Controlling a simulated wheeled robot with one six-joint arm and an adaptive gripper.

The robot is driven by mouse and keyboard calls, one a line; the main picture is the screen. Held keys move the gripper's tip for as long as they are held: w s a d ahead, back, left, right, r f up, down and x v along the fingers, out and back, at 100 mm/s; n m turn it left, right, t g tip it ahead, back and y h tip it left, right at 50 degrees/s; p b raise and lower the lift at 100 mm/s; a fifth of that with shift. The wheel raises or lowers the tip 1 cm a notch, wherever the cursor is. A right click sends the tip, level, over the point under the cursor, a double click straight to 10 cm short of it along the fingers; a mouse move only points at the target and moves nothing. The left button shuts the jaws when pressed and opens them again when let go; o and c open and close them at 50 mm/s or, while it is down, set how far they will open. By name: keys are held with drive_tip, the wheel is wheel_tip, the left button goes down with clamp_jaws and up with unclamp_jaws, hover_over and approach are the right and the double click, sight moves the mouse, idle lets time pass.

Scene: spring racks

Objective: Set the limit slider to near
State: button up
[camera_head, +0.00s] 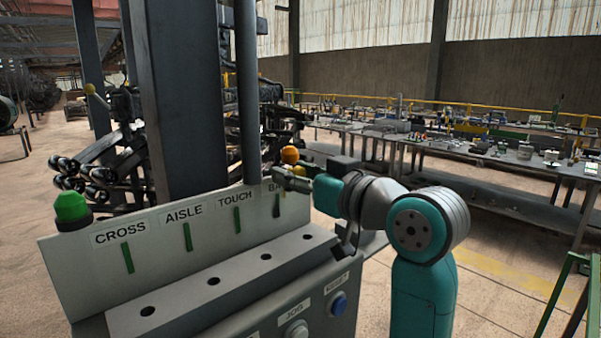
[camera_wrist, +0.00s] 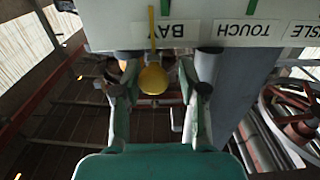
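My gripper (camera_head: 283,178) is at the right end of the grey console (camera_head: 90,245), in front of the upright panel by the BAY label. In the wrist view its two fingers (camera_wrist: 166,66) are spread apart. A yellow ball knob (camera_wrist: 153,80) on a thin yellow stem shows between them, nearer the left finger; I cannot tell whether they touch. I can read no label naming a limit slider.
The panel has green slots marked CROSS, AISLE, TOUCH and BAY. A green dome (camera_head: 71,207) stands at its left end. A ledge with several holes and the JOG button (camera_head: 296,332) and blue RESET button (camera_head: 338,304) are in front. A dark post (camera_head: 187,100) rises behind.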

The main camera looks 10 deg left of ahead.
drive_tip(key=shift+d, duration=0.1)
drive_tip(key=v, duration=1.2)
